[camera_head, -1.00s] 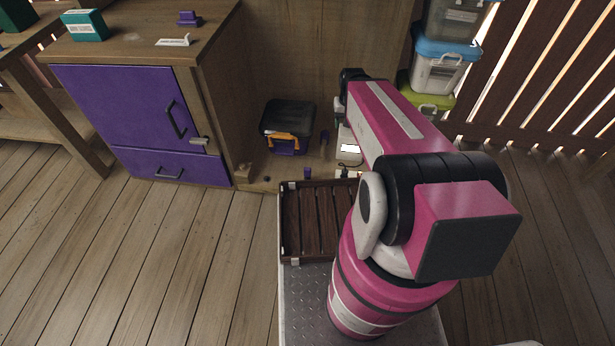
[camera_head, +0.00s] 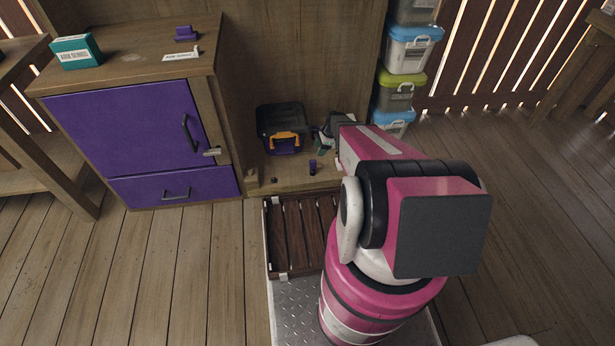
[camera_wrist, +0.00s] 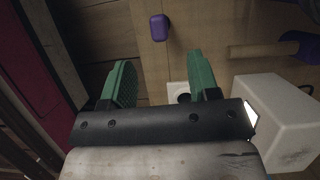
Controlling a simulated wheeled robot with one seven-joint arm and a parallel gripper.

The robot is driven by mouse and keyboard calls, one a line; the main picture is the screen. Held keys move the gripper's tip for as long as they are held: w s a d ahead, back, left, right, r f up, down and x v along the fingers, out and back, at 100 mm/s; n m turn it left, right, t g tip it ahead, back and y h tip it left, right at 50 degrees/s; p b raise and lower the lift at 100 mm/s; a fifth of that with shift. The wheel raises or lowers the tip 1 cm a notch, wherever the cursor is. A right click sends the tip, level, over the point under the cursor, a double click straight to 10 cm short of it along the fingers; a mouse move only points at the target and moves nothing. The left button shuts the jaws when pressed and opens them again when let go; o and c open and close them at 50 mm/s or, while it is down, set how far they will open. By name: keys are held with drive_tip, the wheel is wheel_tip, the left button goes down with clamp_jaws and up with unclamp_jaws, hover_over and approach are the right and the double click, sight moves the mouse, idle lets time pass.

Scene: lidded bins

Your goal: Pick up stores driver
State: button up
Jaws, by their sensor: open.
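I cannot tell for sure which thing is the stores driver. In the wrist view, a tan rod with a purple end (camera_wrist: 300,46) lies at the right, outside my fingers. A small purple rounded piece (camera_wrist: 158,27) lies beyond the fingertips on the wooden surface. My gripper (camera_wrist: 160,72) has green fingers spread apart with nothing held between them. In the head view my gripper (camera_head: 323,142) is low over the wooden shelf, right of the black toolbox, partly hidden by my arm.
A white box (camera_wrist: 275,118) is close to the right finger. A white piece with a dark hole (camera_wrist: 180,92) shows between the fingers. The black toolbox (camera_head: 281,122) with an orange handle is left of my gripper. Stacked bins (camera_head: 396,92) stand at the right, a purple cabinet (camera_head: 130,130) at the left.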

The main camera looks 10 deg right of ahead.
sight(315, 160)
drive_tip(key=shift+m, duration=0.3)
drive_tip(key=x, duration=0.6)
drive_tip(key=shift+d+f, duration=0.1)
drive_tip(key=shift+f, duration=0.15)
drive_tip(key=shift+d+x, duration=0.15)
drive_tip(key=shift+x, duration=1.15)
drive_tip(key=shift+d+x, duration=0.15)
drive_tip(key=shift+x, duration=1.15)
drive_tip(key=shift+s, duration=0.1)
drive_tip(key=c, duration=1)
